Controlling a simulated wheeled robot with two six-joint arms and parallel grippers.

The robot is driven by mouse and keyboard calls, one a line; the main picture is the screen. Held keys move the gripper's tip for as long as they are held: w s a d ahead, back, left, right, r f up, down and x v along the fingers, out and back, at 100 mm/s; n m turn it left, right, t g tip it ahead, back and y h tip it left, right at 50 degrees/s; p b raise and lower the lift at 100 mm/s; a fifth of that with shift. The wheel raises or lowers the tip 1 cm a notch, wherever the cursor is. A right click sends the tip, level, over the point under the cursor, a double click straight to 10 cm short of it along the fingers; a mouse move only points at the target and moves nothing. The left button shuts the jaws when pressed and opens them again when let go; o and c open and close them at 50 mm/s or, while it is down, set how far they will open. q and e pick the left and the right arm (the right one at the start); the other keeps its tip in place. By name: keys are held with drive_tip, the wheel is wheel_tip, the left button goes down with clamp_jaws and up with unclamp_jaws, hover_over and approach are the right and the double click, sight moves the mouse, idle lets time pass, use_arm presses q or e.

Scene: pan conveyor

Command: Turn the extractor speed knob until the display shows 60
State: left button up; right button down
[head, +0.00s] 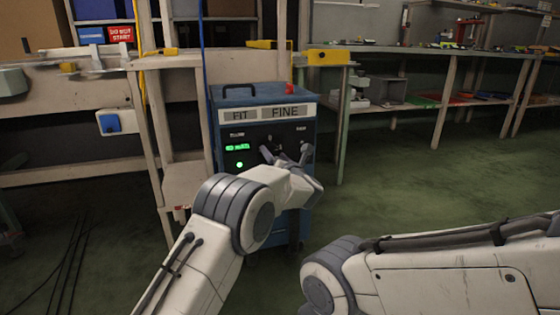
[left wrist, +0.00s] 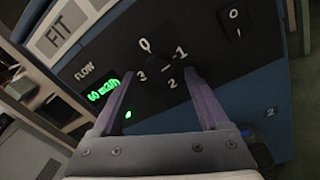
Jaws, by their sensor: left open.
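The blue extractor unit (head: 222,112) stands on the floor in the middle of the head view, with a black front panel. Its dark speed knob (left wrist: 158,66) sits among the marks 0, 1, 2 and 3 in the left wrist view. The green display (left wrist: 102,90) appears to read 60 with a unit after it; it also shows in the head view (head: 237,148). My left gripper (head: 285,157) is open at the panel, its fingers (left wrist: 159,75) on either side of the knob. I cannot tell whether they touch it. My right gripper is out of view.
A rocker switch (left wrist: 234,22) is on the panel beside the knob. A green light (head: 239,165) glows below the display. A wooden bench (head: 80,85) stands at left, shelving (head: 440,100) at right. My right arm crosses the lower right; green floor lies open.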

use_arm(q)
drive_tip(key=p+v, duration=0.3)
drive_tip(key=v, duration=0.6)
drive_tip(key=shift+s+p, duration=0.3)
drive_tip(key=shift+p, duration=0.1)
drive_tip(key=shift+d, duration=0.1)
